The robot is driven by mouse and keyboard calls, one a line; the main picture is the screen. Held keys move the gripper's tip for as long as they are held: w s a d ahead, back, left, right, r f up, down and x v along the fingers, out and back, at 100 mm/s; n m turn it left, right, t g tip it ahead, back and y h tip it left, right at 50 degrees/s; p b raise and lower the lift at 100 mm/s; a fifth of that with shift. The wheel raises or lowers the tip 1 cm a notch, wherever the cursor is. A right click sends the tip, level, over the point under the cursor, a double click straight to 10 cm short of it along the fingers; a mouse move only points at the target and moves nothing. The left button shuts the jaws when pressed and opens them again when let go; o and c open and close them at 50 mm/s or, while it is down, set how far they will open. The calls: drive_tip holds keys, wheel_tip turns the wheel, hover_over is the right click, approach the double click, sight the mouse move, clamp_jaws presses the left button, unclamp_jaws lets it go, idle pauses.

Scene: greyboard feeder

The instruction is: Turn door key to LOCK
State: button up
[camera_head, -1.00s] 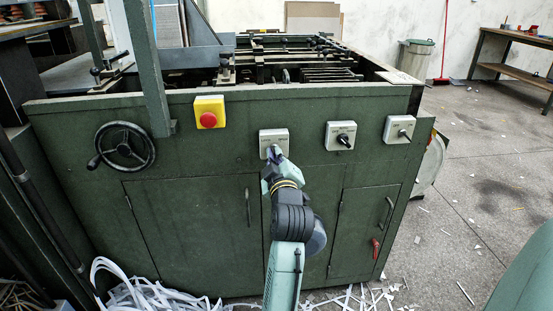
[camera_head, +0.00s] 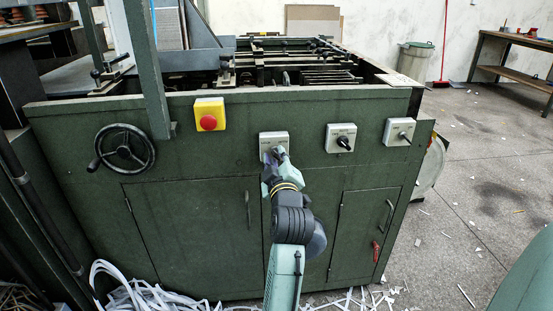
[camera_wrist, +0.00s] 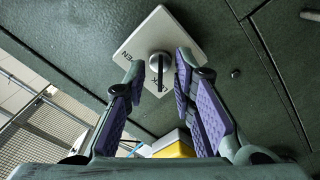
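The door key switch is a pale square plate (camera_wrist: 178,45) with a round silver knob and a dark bar-like key (camera_wrist: 160,72). The word OPEN shows at the plate's left edge, and part of another word, likely LOCK, shows near the fingertips. In the head view the plate (camera_head: 267,138) is the leftmost of three on the green cabinet front. My gripper (camera_wrist: 163,72) is open, with a purple-padded finger on each side of the key. The gap to the key is small, and I cannot tell if either finger touches. In the head view my gripper (camera_head: 275,162) partly covers this switch.
Two other switches, one with a black knob (camera_head: 340,138) and one at the right (camera_head: 399,132), sit beside it. A red emergency button (camera_head: 208,122) on a yellow box and a black handwheel (camera_head: 125,148) are to the left. Cabinet doors (camera_head: 190,235) lie below.

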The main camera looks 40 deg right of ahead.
drive_tip(key=v, duration=1.2)
idle(0.4)
